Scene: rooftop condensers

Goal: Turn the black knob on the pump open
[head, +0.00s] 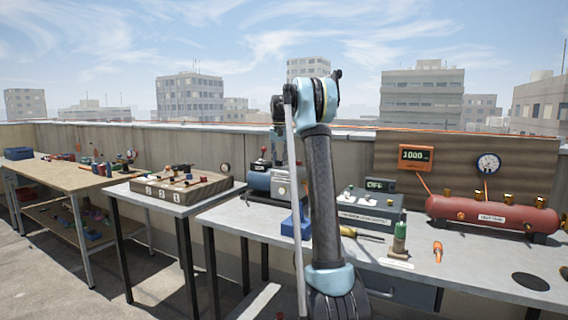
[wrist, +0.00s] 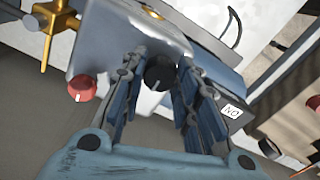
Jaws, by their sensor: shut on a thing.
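The pump (head: 281,187) stands on the long grey table in the head view, partly hidden behind my arm. In the wrist view its grey body (wrist: 115,48) fills the upper middle. The black knob (wrist: 159,75) sits on that body, with a light pointer mark on its face. My gripper (wrist: 161,66) is shut on the black knob, with one ridged finger on each side of it. A red knob (wrist: 82,88) is on the same body, left of my fingers and apart from them. The black knob cannot be made out in the head view.
A brass fitting (wrist: 47,30) stands left of the pump body in the wrist view. Right of the pump in the head view are a grey box (head: 371,212), a screwdriver (head: 360,234), a green bottle (head: 400,238) and a red tank (head: 490,214).

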